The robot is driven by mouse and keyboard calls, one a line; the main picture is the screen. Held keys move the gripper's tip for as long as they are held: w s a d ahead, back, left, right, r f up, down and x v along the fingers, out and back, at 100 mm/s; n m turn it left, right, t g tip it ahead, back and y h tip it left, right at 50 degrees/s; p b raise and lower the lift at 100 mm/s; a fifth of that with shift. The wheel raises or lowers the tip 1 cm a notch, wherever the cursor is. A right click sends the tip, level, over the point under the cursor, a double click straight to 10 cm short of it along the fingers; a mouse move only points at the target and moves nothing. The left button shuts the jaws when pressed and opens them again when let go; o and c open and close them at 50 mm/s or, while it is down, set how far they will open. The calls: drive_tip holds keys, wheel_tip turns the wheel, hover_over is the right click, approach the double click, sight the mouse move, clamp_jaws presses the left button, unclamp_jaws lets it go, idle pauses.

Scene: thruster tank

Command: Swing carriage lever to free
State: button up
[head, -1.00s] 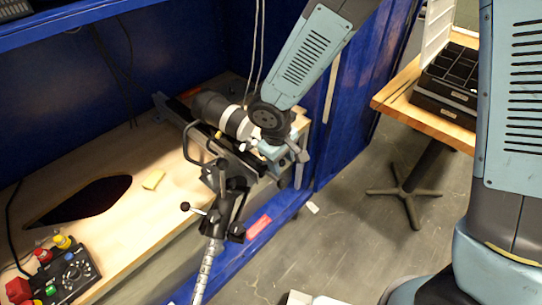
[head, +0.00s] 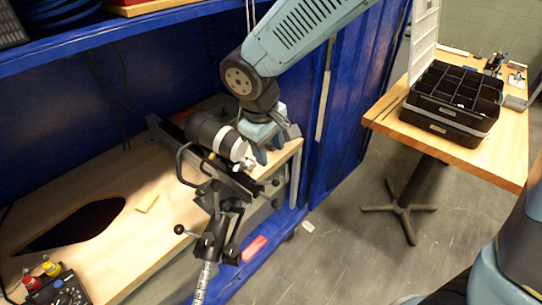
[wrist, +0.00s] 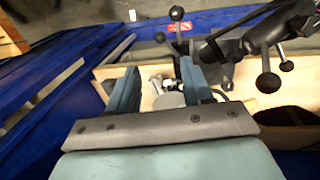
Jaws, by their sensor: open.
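The black cylindrical device (head: 208,133) with a white band lies on a rail at the bench's right end. Several ball-ended levers stand around its clamp: one knob (head: 180,229) points left, and another (head: 275,204) sits at the right of the mount. I cannot tell which is the carriage lever. My gripper (head: 268,153) is open and points down just right of the device's white end. In the wrist view my gripper (wrist: 157,85) has small metal fittings (wrist: 160,84) showing between its fingers, with no visible grip. Ball levers (wrist: 268,83) lie right of the fingers there.
A side table (head: 385,120) bears a black organizer (head: 455,100).

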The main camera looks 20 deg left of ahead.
drive_tip(key=shift+r, duration=0.1)
drive_tip(key=shift+c, duration=0.3)
drive_tip(key=shift+d, duration=0.1)
drive_tip(key=shift+c, duration=0.6)
drive_tip(key=w+d+f+m+g, duration=0.1)
drive_tip(key=w+d+m+g, duration=0.1)
drive_tip(key=m, duration=0.2)
drive_tip(key=w+d+f+m+g, duration=0.1)
drive_tip(key=w+d+m+g, duration=0.1)
drive_tip(key=m, duration=0.2)
drive_tip(key=w+d+f+m+g+y, duration=0.1)
drive_tip(key=w+d+f+m, duration=0.1)
drive_tip(key=m, duration=0.2)
drive_tip(key=shift+w+d+g, duration=0.25)
drive_tip(key=shift+d+g, duration=0.15)
clamp_jaws()
drive_tip(key=w+d+m+g+y, duration=0.2)
drive_tip(key=w+d+m+y, duration=0.15)
drive_tip(key=w+m, duration=0.4)
drive_tip(key=m+y, duration=0.2)
approach(264, 183)
drive_tip(key=w+d+f, duration=0.2)
drive_tip(key=d+f, duration=0.2)
drive_tip(key=shift+s+a+f, duration=0.2)
drive_tip(key=shift+s+a, duration=0.55)
drive_tip(key=shift+s, duration=0.05)
drive_tip(key=shift+s+a+f, duration=0.25)
drive_tip(key=shift+s+a, duration=0.5)
